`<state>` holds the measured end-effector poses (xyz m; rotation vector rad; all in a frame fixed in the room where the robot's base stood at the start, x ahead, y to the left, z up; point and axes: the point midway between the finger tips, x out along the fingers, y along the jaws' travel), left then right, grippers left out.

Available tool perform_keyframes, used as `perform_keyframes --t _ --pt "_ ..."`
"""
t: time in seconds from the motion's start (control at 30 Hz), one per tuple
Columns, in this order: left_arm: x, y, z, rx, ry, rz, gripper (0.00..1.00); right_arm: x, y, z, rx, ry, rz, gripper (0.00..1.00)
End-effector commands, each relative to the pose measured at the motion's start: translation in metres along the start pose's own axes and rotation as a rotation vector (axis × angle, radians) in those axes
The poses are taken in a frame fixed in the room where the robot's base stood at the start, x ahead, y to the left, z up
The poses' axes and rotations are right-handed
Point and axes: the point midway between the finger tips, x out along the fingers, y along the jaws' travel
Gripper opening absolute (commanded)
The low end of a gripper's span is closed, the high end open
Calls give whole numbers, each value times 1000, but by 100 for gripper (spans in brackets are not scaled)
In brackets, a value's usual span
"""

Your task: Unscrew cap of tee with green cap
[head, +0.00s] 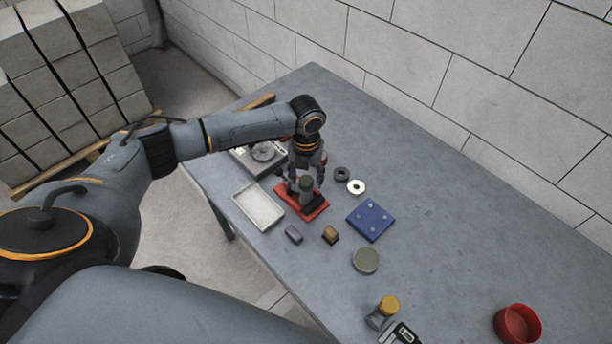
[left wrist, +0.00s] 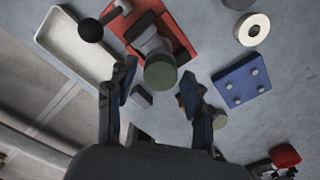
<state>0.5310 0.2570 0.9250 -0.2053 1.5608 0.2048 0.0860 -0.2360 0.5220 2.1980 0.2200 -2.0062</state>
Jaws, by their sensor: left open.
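The tee's green cap (head: 306,183) shows between the fingers of my left gripper (head: 305,186), above a red holder (head: 316,213) on the table. In the left wrist view, the dull green cap (left wrist: 160,72) is round and faces the camera. The grey tee body (left wrist: 149,40) is behind it, over the red holder (left wrist: 178,30). My left gripper (left wrist: 157,88) is open, with one finger on each side of the cap. Gaps show between the cap and both fingers, so they appear apart from it. My right gripper is not in view.
A white tray (head: 259,206) lies left of the holder and a blue plate (head: 370,220) right of it. Dark and white rings (head: 356,187), small blocks (head: 331,235), a round tin (head: 366,260), a yellow-capped part (head: 388,305) and a red bowl (head: 517,323) stand around.

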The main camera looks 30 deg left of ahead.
Motion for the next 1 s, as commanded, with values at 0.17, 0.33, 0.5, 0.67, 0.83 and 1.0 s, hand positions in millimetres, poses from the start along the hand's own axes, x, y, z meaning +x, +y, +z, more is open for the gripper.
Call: perform_keyframes --t 0.17,0.33,0.5,0.67,0.83,1.0 --pt "0 0 0 196 0 0 52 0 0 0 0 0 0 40" --pt "0 0 0 245 0 0 52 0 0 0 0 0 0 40" --pt "0 0 0 243 0 0 52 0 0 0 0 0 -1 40" --pt "-1 0 0 242 0 0 52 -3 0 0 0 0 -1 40" --pt "-1 0 0 242 0 0 52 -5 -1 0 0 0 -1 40" --pt "-1 0 0 241 0 0 48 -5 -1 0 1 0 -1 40"
